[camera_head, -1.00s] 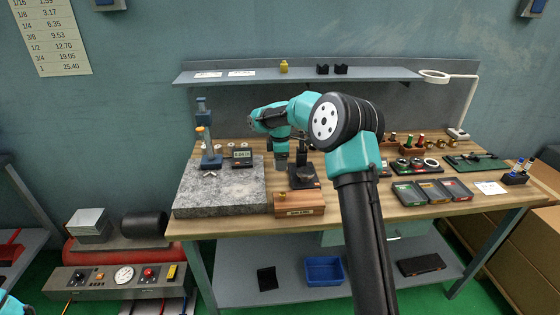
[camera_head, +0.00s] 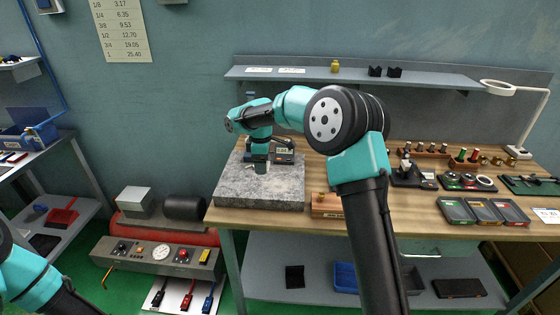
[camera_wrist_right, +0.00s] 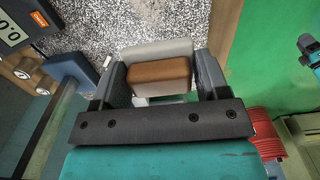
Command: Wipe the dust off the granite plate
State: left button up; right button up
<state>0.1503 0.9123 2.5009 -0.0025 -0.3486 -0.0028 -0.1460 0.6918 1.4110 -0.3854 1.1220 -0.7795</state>
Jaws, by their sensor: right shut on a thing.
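The granite plate (camera_head: 230,187) is a grey speckled slab on the left end of the workbench. My right gripper (camera_head: 260,166) is over the plate. In the right wrist view, my right gripper (camera_wrist_right: 162,82) is shut on a brown block with a cream pad (camera_wrist_right: 158,52) under it. The speckled plate (camera_wrist_right: 160,20) lies beneath and beyond the block. I cannot tell whether the pad touches the plate, and I cannot pick out dust from the speckle. My left arm enters at the lower left of the head view; its gripper is out of frame.
A wooden box (camera_head: 325,206) sits right of the plate. Open trays (camera_head: 483,211) and gauges fill the right side. A shelf (camera_head: 350,74) hangs above.

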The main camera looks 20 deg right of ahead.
jog(key=shift+a, duration=0.55)
